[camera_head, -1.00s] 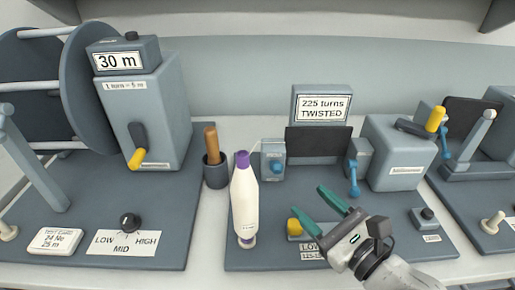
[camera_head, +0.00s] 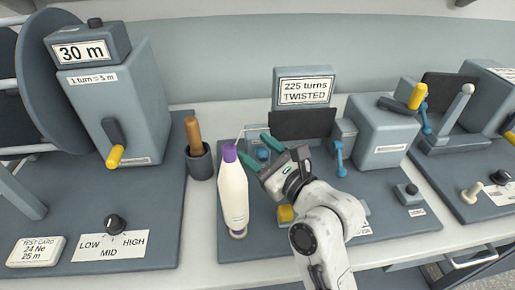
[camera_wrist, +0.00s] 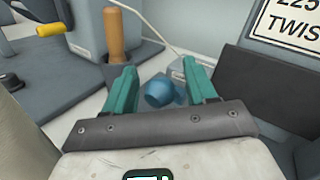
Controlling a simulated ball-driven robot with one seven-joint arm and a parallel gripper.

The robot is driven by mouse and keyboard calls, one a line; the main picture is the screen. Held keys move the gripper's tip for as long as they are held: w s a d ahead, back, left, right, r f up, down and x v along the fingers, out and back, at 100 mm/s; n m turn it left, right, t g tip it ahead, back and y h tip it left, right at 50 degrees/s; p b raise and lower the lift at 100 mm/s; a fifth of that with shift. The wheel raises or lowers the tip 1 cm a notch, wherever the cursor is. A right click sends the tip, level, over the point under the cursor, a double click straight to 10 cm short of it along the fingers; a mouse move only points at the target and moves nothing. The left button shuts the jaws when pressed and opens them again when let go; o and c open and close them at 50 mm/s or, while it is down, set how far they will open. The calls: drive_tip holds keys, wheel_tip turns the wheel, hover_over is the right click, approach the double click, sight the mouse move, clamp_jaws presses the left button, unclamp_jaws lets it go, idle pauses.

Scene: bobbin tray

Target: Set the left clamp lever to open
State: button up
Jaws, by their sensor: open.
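The left clamp is a grey block (camera_head: 252,135) on the twist tester, partly hidden behind my gripper in the head view. Its blue lever (camera_wrist: 160,92) shows in the wrist view as a rounded knob between my two green fingers; a bit of blue also shows in the head view (camera_head: 262,154). My gripper (camera_head: 255,147) is open, its fingers on either side of the lever. I cannot tell whether a finger touches it. The lever's exact angle is hard to tell. The right clamp's blue lever (camera_head: 340,160) hangs down.
A white bobbin with purple ends (camera_head: 233,195) stands close left of my gripper, with a thread running from its top. A cup with a wooden handle (camera_head: 199,160) is farther left. The display (camera_head: 306,88) reads 225 turns TWISTED. A yellow knob (camera_head: 286,213) sits near my arm.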

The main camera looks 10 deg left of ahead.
drive_tip(key=shift+w+a, duration=0.15)
drive_tip(key=shift+a, duration=0.05)
clamp_jaws()
idle(0.5)
